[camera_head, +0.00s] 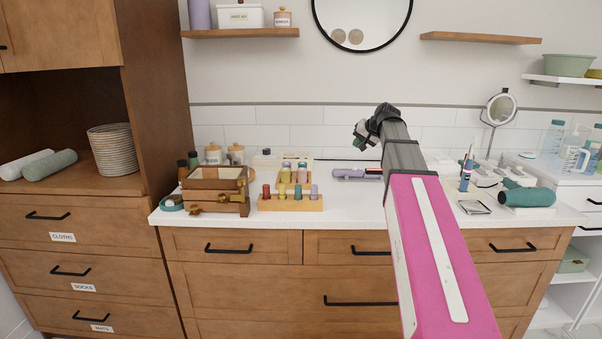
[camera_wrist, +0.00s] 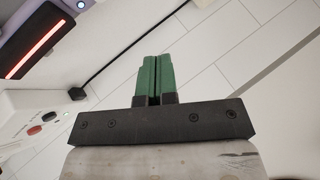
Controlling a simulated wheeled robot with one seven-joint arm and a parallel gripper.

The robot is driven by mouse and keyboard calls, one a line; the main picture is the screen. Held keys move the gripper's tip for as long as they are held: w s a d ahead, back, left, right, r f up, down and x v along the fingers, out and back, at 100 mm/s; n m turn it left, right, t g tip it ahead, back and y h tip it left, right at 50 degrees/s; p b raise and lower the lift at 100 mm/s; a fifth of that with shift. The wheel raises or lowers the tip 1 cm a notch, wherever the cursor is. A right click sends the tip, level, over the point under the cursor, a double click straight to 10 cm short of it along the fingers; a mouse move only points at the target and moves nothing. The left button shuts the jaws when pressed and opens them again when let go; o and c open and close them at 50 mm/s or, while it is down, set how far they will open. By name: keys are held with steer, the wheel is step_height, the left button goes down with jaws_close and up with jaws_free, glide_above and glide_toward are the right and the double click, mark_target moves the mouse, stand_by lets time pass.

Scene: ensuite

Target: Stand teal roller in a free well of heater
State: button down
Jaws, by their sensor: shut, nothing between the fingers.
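The heater (camera_head: 311,166) appears to be the pale block at the back of the counter, left of centre, with a few coloured rollers standing in it. In front of it a wooden rack (camera_head: 290,204) holds several upright rollers. A green-teal roller (camera_head: 298,191) stands there between an olive one and a purple one. Which heater wells are free is too small to tell. My gripper (camera_head: 361,135) is above the counter, to the right of the heater and rack. In the wrist view its green fingers (camera_wrist: 154,80) are shut together and empty.
A wooden box (camera_head: 216,190) stands left of the rack. A purple styling tool (camera_head: 357,173) lies right of the heater. A teal hair dryer (camera_head: 528,196) and round mirror (camera_head: 500,109) are at the right. The wrist view shows a white switch box (camera_wrist: 40,115) and black cable.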

stand_by(0.3)
steer(key=c, duration=1.4)
jaws_free()
steer(key=shift+a, duration=0.1)
steer(key=o, duration=0.5)
steer(key=shift+a, duration=0.45)
steer(key=n+g+h, duration=0.2)
steer(key=n+g, duration=0.2)
steer(key=n, duration=0.7)
glide_toward(303, 163)
steer(key=x, duration=0.5)
steer(key=shift+s+a, duration=0.15)
steer(key=shift+a, duration=0.05)
steer(key=shift+x, duration=2.7)
